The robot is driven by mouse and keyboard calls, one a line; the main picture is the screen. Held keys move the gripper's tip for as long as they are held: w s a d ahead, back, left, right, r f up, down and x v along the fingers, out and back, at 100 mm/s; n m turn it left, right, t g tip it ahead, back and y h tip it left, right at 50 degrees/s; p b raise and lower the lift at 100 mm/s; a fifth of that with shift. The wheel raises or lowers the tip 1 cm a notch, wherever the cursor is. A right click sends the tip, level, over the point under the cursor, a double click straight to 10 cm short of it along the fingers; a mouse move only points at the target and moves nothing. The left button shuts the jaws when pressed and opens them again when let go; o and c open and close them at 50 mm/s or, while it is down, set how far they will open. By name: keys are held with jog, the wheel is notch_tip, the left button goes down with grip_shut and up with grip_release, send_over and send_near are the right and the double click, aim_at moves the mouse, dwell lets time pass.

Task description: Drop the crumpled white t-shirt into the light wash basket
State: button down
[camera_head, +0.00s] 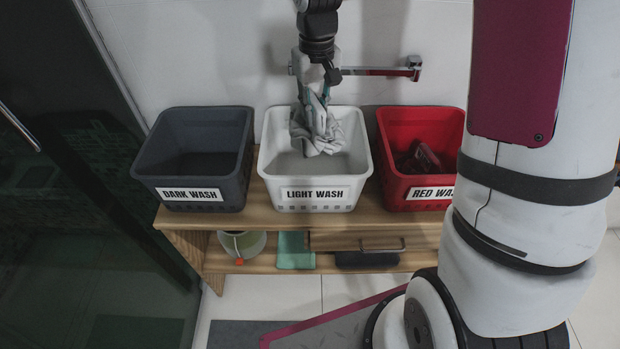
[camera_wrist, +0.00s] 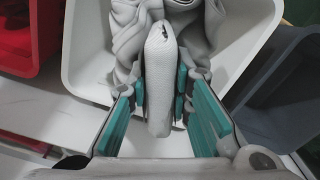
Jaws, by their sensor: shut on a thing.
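The crumpled white t-shirt (camera_head: 320,134) hangs from my gripper (camera_head: 314,100) over the light wash basket (camera_head: 315,194), with its lower folds within the basket's opening. The basket is white and labelled LIGHT WASH, in the middle of a row of three. In the wrist view, my gripper (camera_wrist: 158,100) has its teal-padded fingers shut on a fold of the t-shirt (camera_wrist: 160,60), and the rest of the cloth bunches beyond. The white basket (camera_wrist: 85,75) shows around the cloth there. I cannot tell whether the cloth touches the basket floor.
A dark grey basket (camera_head: 192,195) labelled DARK WASH stands at left, and a red basket (camera_head: 415,190) holding dark red cloth (camera_head: 420,158) at right. All stand on a wooden bench (camera_head: 280,218). A towel bar (camera_head: 385,71) is on the wall behind.

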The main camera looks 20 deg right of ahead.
notch_tip(320, 180, down, 4)
jog(key=shift+f+b, duration=0.15)
jog(key=shift+b, duration=0.8)
notch_tip(320, 180, down, 10)
jog(key=b, duration=0.1)
jog(key=shift+b, duration=0.35)
jog(key=shift+f, duration=0.15)
jog(key=shift+f+b, duration=0.3)
jog(key=shift+f, duration=0.05)
jog(key=shift+f, duration=0.15)
jog(key=c, duration=1.4)
grip_release()
jog(key=shift+c, duration=0.2)
